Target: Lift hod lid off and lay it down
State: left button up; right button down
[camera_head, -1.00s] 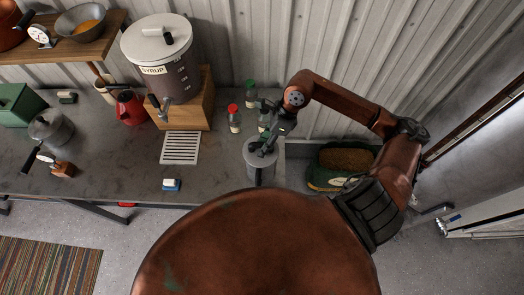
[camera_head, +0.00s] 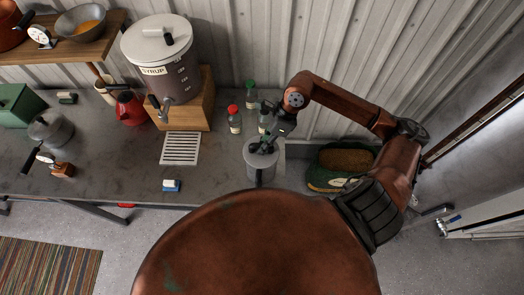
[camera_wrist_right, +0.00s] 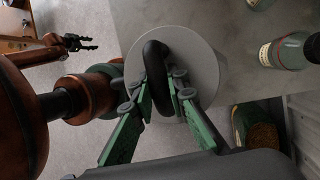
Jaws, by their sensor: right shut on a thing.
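The hod is a grey cylindrical pot (camera_head: 262,175) at the right end of the metal worktop in the head view. Its round grey lid (camera_wrist_right: 208,70) carries a black looped handle (camera_wrist_right: 156,58). My right gripper (camera_head: 264,146) is over the lid. In the right wrist view its green-backed fingers (camera_wrist_right: 163,92) are on either side of the handle, shut on it. The lid appears to be on the hod; I cannot tell any gap between them. My left gripper (camera_wrist_right: 86,43) shows open and empty at the upper left of the wrist view, away from the hod.
Bottles with red (camera_head: 234,120) and green (camera_head: 251,97) caps stand behind the hod. A syrup urn (camera_head: 175,70) on a wooden block is further left. A green-rimmed container (camera_head: 345,160) is at the right.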

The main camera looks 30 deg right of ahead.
pick_arm(q)
jog(key=shift+s, duration=0.45)
pick_arm(e)
jog(key=shift+r, duration=0.15)
jog(key=shift+r, duration=0.1)
pick_arm(q)
jog(key=shift+r+p, duration=0.3)
jog(key=shift+p, duration=0.05)
pick_arm(e)
jog(key=shift+r, duration=0.7)
jog(key=shift+r, duration=0.1)
jog(key=shift+r+p, duration=1)
jog(key=shift+r, duration=1.5)
pick_arm(q)
notch_tip(320, 180, up, 2)
jog(key=shift+w, duration=0.1)
pick_arm(e)
jog(key=shift+a, duration=0.1)
